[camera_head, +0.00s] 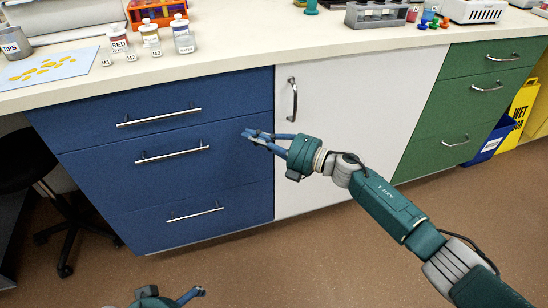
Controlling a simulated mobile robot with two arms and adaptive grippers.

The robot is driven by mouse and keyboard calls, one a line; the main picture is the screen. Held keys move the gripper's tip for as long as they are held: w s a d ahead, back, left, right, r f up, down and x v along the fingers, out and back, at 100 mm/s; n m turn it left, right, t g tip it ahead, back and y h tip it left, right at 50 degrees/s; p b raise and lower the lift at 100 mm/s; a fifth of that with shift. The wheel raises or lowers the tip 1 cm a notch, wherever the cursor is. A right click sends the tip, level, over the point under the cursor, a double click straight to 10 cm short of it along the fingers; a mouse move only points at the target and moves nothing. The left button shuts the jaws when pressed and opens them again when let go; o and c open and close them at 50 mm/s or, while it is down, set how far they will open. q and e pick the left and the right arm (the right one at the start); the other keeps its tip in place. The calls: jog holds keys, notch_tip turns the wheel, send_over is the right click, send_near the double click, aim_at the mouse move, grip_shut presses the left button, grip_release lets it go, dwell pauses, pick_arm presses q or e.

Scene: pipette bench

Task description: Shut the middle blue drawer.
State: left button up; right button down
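The middle blue drawer (225,148) is in the stack of blue drawers at the left, with a horizontal silver handle (172,154). Its front looks nearly in line with its neighbours; I cannot tell whether a small gap remains. My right gripper (247,133) reaches in from the right, its fingertips together and empty. They are in front of the drawer's upper right part, right of the handle; contact is unclear. My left gripper (198,291) shows only partly at the bottom edge, well below the drawers, and its opening cannot be judged.
The top blue drawer (235,93) and bottom blue drawer (240,208) lie above and below. A white cabinet door (345,95) and green drawers (470,110) are to the right. Bottles and racks stand on the counter (250,48). A black stool (30,160) is at left. The floor in front is clear.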

pick_arm(q)
jog(key=x, duration=0.1)
jog(key=p+x, duration=0.1)
jog(key=x, duration=0.1)
jog(key=shift+s+d+f, duration=0.1)
jog(key=shift+s+f, duration=0.1)
jog(key=shift+s, duration=0.05)
pick_arm(e)
jog(key=v, duration=1)
jog(key=shift+s+d, duration=0.25)
jog(key=shift+s, duration=0.05)
